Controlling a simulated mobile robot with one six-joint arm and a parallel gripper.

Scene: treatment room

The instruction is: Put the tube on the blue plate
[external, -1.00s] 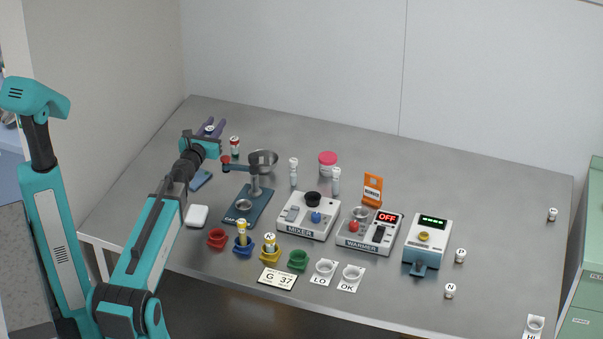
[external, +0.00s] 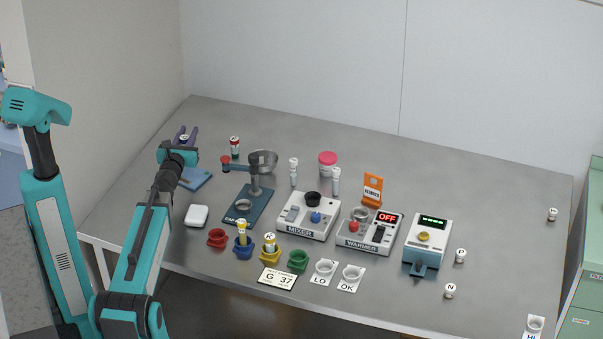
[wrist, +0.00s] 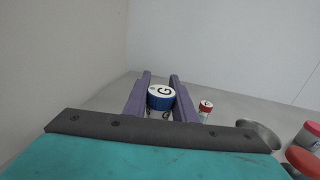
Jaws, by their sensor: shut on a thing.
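My gripper (external: 187,133) is shut on a tube (external: 184,139) at the far left of the table. In the wrist view the tube (wrist: 161,98) has a blue cap with a white top marked G and stands between the two purple fingers. Its lower part is mostly hidden by my gripper. The blue plate (external: 200,178) is a small flat square on the table, just right of and below my gripper in the external view. My wrist covers part of its left side. The tube's height above the table is hard to tell.
A red-capped tube (external: 235,144) and a metal bowl (external: 264,158) stand right of my gripper. A blue-based capper (external: 248,203) is right of the plate, and a white block (external: 196,215) lies in front. Coloured holders (external: 217,238) line the front.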

